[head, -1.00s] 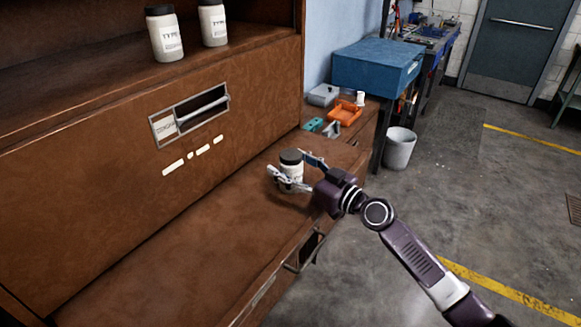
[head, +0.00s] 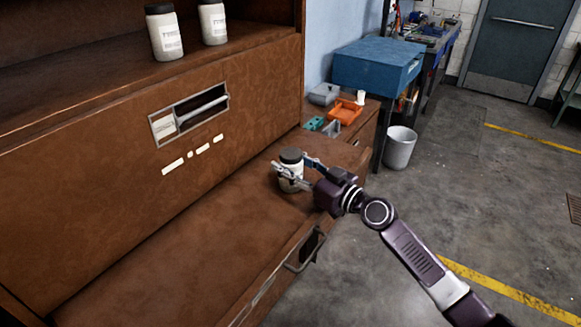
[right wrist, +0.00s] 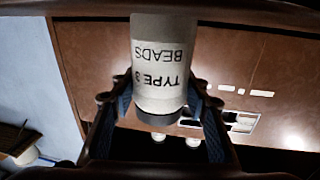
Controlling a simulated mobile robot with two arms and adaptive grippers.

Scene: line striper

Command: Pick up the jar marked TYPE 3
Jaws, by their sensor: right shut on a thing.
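The jar marked TYPE 3 (head: 290,172) is white with a dark lid and stands upright at the right end of the brown cabinet's lower surface. In the right wrist view the jar (right wrist: 163,60) appears upside down, and its label reads TYPE 3 BEADS. My right gripper (head: 291,176) has a finger on each side of the jar and is shut on it. The fingers also show on both sides of the jar in the right wrist view (right wrist: 160,108). I cannot tell whether the jar's base touches the surface. My left gripper is not in view.
Two similar white jars (head: 165,32) (head: 213,22) stand on the upper shelf. The brown cabinet front (head: 90,170) rises behind the lower surface. An orange tray (head: 345,112) and a blue box (head: 376,66) lie beyond. The lower surface left of the jar is clear.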

